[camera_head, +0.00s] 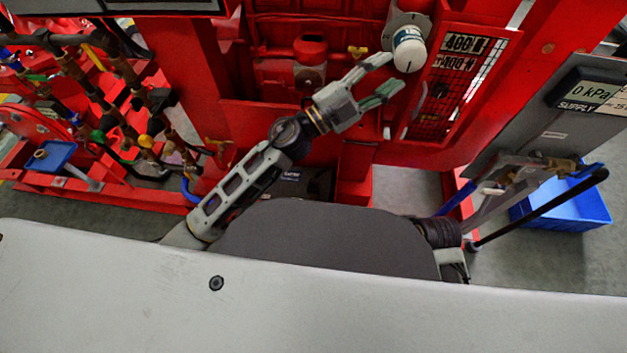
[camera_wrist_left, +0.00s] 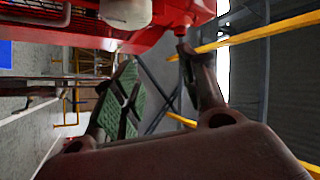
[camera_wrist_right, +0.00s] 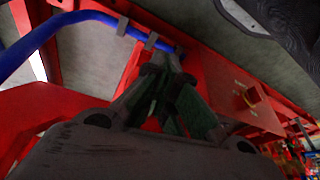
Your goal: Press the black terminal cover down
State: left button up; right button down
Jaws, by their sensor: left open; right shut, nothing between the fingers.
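I cannot make out the black terminal cover for certain. A dark box with a small label (camera_head: 290,176) sits low on the red frame in the head view, partly hidden by my own body and left arm. My left gripper (camera_head: 383,80) is open and empty, pointing up and right in front of the red engine, just below a white cylinder (camera_head: 409,49). The left wrist view shows its fingers (camera_wrist_left: 158,62) spread with nothing between them. My right gripper shows in the right wrist view (camera_wrist_right: 165,55) with its fingers together and empty, near a blue hose (camera_wrist_right: 95,16).
A red mesh guard (camera_head: 455,85) stands right of my left gripper. Hoses and valves (camera_head: 125,115) crowd the left side. A grey panel with a pressure display (camera_head: 592,92) and a blue bin (camera_head: 565,207) are at the right.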

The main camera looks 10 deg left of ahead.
pick_arm(q)
jog(key=s+d+f+m+g, duration=0.4)
jog(key=s+d+m+g, duration=0.3)
jog(key=m+g, duration=0.3)
jog(key=m+g+y+b, duration=0.1)
jog(key=m+g+y, duration=0.2)
jog(key=y, duration=1.6)
send_over(313, 181)
jog(key=s, duration=0.2)
notch_tip(313, 181, down, 22)
jog(key=shift+s+d+r, duration=0.2)
pick_arm(e)
jog(key=a, duration=0.1)
jog(key=s+a, duration=0.1)
jog(key=a+y, duration=0.1)
jog(key=shift+s+r, duration=0.2)
jog(key=shift+r, duration=0.15)
pick_arm(q)
jog(key=shift+f, duration=0.15)
pick_arm(e)
jog(key=shift+f, duration=0.1)
pick_arm(q)
jog(key=shift+f+b, duration=2.2)
jog(key=shift+f, duration=4.55)
pick_arm(e)
notch_tip(313, 181, down, 9)
jog(key=w+a+t+y, duration=0.1)
jog(key=a, duration=0.1)
jog(key=shift+a+t, duration=0.2)
jog(key=shift+t, duration=0.2)
